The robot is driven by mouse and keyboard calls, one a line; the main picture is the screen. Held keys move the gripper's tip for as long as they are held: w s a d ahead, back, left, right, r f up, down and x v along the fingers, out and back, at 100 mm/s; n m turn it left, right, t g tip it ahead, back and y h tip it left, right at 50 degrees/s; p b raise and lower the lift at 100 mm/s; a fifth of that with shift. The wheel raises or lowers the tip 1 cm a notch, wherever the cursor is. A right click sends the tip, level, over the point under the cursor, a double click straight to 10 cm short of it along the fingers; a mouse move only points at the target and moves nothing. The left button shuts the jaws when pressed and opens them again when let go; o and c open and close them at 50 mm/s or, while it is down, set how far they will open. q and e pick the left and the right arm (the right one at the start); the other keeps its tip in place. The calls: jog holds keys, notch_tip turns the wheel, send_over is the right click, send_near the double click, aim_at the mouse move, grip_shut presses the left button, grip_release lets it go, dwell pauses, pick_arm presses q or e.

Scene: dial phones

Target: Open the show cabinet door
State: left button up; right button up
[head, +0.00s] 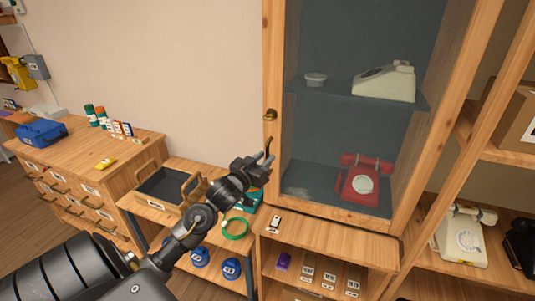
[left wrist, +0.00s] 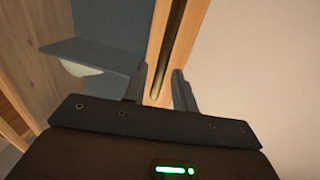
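The show cabinet (head: 452,75) has a pale wooden frame and a glass door, which looks closed. My left gripper (head: 267,150) is just below the knob, in front of that post. In the left wrist view, its two fingers (left wrist: 160,85) stand apart with the wooden post (left wrist: 158,60) showing behind and between them. Nothing is clearly held, and I cannot tell whether a finger touches the wood. My right gripper is not in view.
Behind the glass are a cream phone (head: 385,82) and a red phone (head: 360,183). Below is a wooden shelf unit (head: 340,245). A side table with a dark tray (head: 160,187) and a green coil (head: 236,229) stands left. Another phone (head: 462,238) is at right.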

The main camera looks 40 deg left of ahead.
pick_arm(q)
jog(key=shift+w+a, duration=0.15)
jog(key=shift+w, duration=1)
grip_shut()
